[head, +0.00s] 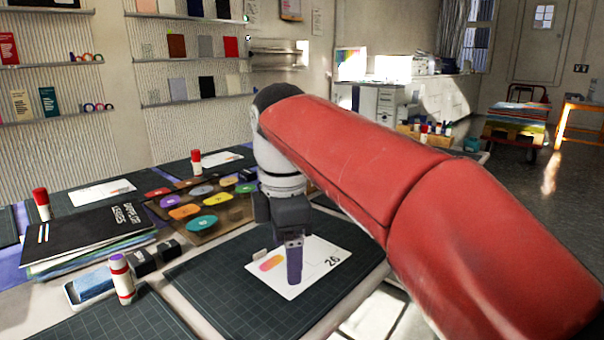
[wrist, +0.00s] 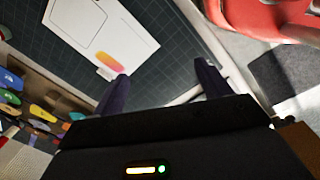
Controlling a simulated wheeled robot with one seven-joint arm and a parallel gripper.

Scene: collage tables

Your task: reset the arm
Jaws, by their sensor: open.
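My gripper (head: 292,262) points down over the front cutting mat, above a white card (head: 318,262) with a pink-orange shape and the number 26. In the wrist view my gripper (wrist: 164,84) has its two dark fingers apart with nothing between them. The white card (wrist: 125,28) lies on the dark gridded mat (wrist: 62,52) just beyond the fingertips there. My red arm reaches in from the right and hides part of the table behind it. I cannot tell the exact height of the fingertips above the card.
A wooden tray of coloured discs (head: 232,222) lies behind the mat. A glue stick (head: 121,278), a blue pad (head: 92,286) and black blocks (head: 157,258) stand to the left, near a black portfolio (head: 85,232). Another glue stick (head: 196,163) stands at the back.

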